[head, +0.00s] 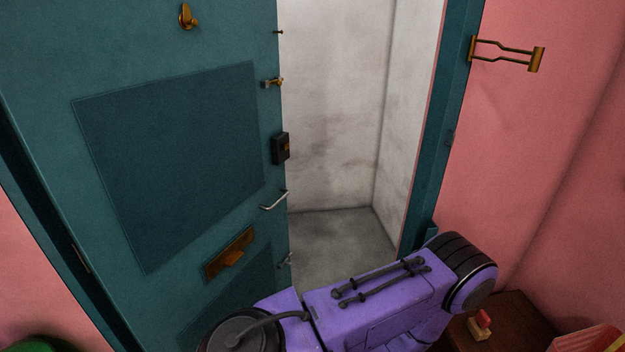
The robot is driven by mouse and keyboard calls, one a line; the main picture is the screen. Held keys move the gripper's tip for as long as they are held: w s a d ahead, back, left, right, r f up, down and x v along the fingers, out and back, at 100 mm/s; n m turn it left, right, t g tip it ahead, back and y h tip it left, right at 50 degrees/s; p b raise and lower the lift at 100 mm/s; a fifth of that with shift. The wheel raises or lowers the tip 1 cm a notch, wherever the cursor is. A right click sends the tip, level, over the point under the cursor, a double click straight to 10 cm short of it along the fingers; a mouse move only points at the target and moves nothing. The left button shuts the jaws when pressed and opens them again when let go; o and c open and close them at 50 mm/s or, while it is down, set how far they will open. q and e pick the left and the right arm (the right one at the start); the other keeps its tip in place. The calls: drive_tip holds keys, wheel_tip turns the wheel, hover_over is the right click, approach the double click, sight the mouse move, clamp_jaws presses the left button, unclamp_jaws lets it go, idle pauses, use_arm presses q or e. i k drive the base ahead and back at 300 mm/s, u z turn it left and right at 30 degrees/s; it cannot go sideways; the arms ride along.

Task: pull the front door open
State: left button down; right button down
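The teal front door (166,165) fills the left of the head view and stands partly open. A gap between its free edge and the teal frame (437,150) shows a pale space behind. On the door are a silver handle (274,201), a dark lock box (281,148), brass latches, a brass knocker (187,15) and a brass mail slot (230,254). My purple arm crosses the lower middle in front of the door's lower free edge. Neither gripper can be seen. Whether anything touches the door low down is hidden.
A brass bracket (508,53) sticks out from the pink wall (545,135) right of the frame. A dark wooden surface (515,325) with a small red and cream object (480,324) is at lower right. A green item (36,344) shows at lower left. Grey floor (345,243) lies beyond the doorway.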

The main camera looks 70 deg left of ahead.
sight(155, 142)
drive_tip(key=z, duration=2.15)
drive_tip(key=k, duration=1.05)
drive_tip(key=u, duration=2.9)
drive_tip(key=i, duration=0.5)
drive_tip(key=u, duration=0.15)
